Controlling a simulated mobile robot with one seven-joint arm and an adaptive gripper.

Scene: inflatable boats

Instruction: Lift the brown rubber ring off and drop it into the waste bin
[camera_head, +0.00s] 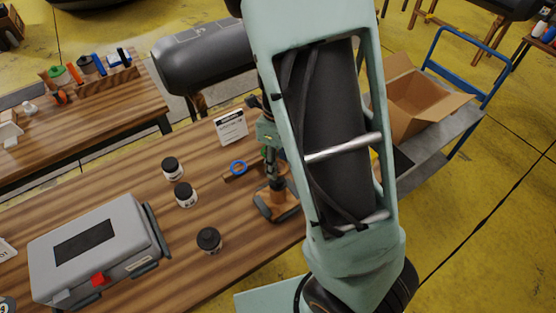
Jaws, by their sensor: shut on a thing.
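My gripper (270,168) points down, partly behind my large pale-green arm link, and is shut low over a small brown stand (278,207) on the wooden workbench. The brown rubber ring is too small and too covered by the fingers to make out clearly. I cannot tell whether it is still around the stand's upright part or raised from it. A blue ring (238,168) is just left of the gripper, by a small brown piece. I cannot make out a waste bin in this view.
Several dark jars (209,240) stand left of the stand, with a grey case (97,250) at the front left. A white sign card (231,127) stands behind the blue ring. A cardboard box (420,105) sits on a blue-handled cart (445,125) at the right.

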